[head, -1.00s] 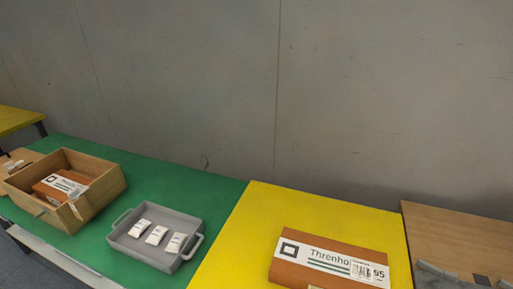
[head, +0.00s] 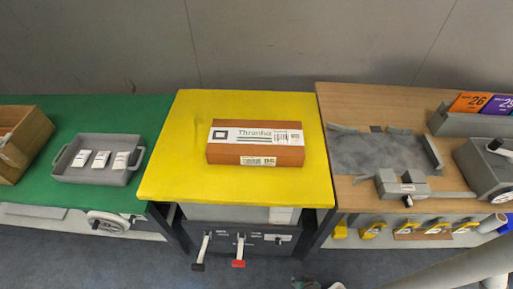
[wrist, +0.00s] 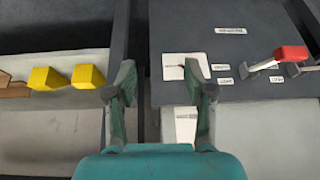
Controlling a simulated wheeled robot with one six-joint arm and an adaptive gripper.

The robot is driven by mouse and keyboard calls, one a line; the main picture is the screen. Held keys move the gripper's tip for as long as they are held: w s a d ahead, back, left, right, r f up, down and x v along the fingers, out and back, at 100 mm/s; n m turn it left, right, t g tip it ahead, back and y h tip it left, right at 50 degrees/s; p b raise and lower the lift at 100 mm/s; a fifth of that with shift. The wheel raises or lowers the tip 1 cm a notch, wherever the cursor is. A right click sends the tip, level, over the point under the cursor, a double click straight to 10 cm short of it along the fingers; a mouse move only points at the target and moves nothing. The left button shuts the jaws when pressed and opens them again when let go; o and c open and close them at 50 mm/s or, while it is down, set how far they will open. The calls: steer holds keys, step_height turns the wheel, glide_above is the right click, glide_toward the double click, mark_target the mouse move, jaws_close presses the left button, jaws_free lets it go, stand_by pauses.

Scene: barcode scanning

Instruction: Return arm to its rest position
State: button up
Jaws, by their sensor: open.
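My gripper (wrist: 160,82) shows in the wrist view with its two dark fingers spread apart and nothing between them. It faces the dark front panel (wrist: 240,75) of a table, with a red-handled lever (wrist: 290,53) to its right. In the head view, a small part at the bottom edge may be my gripper, but most of it is out of frame. An orange-brown box (head: 256,153) with a white label and barcodes lies flat on the yellow table (head: 170,170), apart from my gripper.
A grey tray (head: 65,162) with three white packets stands on the green table (head: 160,115), beside a wooden crate (head: 38,135). The wooden table (head: 350,105) at the right bears a grey fixture (head: 403,185). Yellow blocks (head: 437,227) sit below its edge. The yellow table's middle front is clear.

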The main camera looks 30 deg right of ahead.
steer(key=s+a+r+n+t, duration=0.2)
steer(key=r+t, duration=0.1)
steer(key=r, duration=1)
steer(key=s+a+r+n+t+y, duration=0.1)
steer(key=s+a+r+n+t, duration=0.1)
steer(key=r, duration=1.2)
steer(key=s+a+r+n+t+y, duration=0.1)
steer(key=r+t, duration=0.4)
steer(key=r, duration=0.9)
steer(key=s+a+n, duration=0.1)
steer(key=a, duration=0.1)
steer(key=shift+s+a, duration=0.15)
steer(key=shift+a, duration=0.25)
